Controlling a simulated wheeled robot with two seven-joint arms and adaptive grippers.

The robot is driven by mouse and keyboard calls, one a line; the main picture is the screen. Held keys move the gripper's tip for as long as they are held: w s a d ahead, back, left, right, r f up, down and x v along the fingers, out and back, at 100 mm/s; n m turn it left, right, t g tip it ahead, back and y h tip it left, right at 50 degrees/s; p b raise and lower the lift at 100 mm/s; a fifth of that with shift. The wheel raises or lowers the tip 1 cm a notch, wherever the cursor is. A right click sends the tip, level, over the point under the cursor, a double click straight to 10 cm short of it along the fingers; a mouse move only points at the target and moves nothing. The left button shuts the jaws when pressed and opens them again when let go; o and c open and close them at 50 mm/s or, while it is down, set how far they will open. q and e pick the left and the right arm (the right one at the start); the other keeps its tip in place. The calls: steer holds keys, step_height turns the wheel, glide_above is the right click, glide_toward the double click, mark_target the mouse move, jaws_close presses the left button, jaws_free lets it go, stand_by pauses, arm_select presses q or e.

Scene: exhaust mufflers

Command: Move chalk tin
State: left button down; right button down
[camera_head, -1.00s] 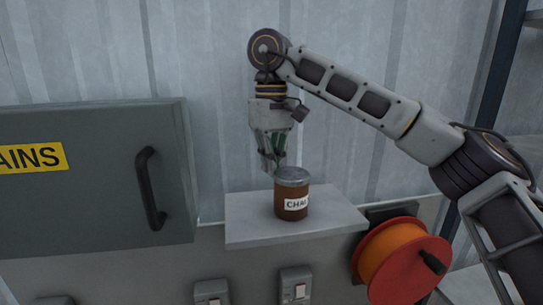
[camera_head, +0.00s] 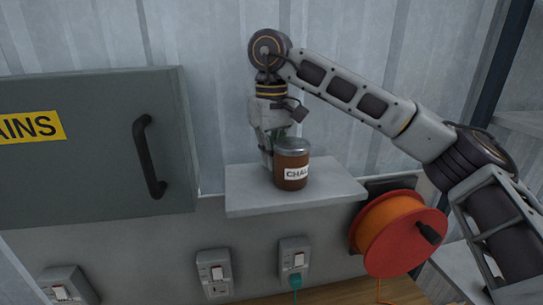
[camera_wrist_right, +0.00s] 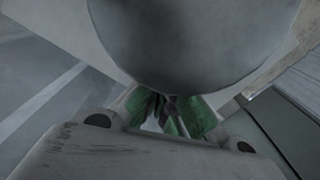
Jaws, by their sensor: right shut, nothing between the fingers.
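The chalk tin (camera_head: 291,165), brown with a grey lid and a white label reading "CHA", stands upright on a small grey shelf (camera_head: 245,201). My right gripper (camera_head: 268,166) points down at the left and rear of the tin. It is shut and empty, with its fingertips low beside the tin and partly hidden by it. In the right wrist view the tin's round grey lid (camera_wrist_right: 190,40) fills the top, close to the green-padded fingers (camera_wrist_right: 165,117). I cannot tell whether they touch the tin. My left gripper is not in view.
A grey cabinet (camera_head: 90,165) with a black handle (camera_head: 148,158) is on the left. An orange and red cable reel (camera_head: 400,232) hangs right of the shelf. Sockets (camera_head: 215,272) line the wall below, above a wooden surface (camera_head: 345,292). The shelf's right part is clear.

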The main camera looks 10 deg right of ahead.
steer(key=shift+s+d, duration=0.3)
steer(key=shift+s, duration=0.5)
steer(key=shift+r, duration=0.1)
steer(key=shift+r, duration=0.1)
step_height(320, 180, up, 12)
steer(key=shift+f, duration=0.25)
stand_by(1.2)
stand_by(0.5)
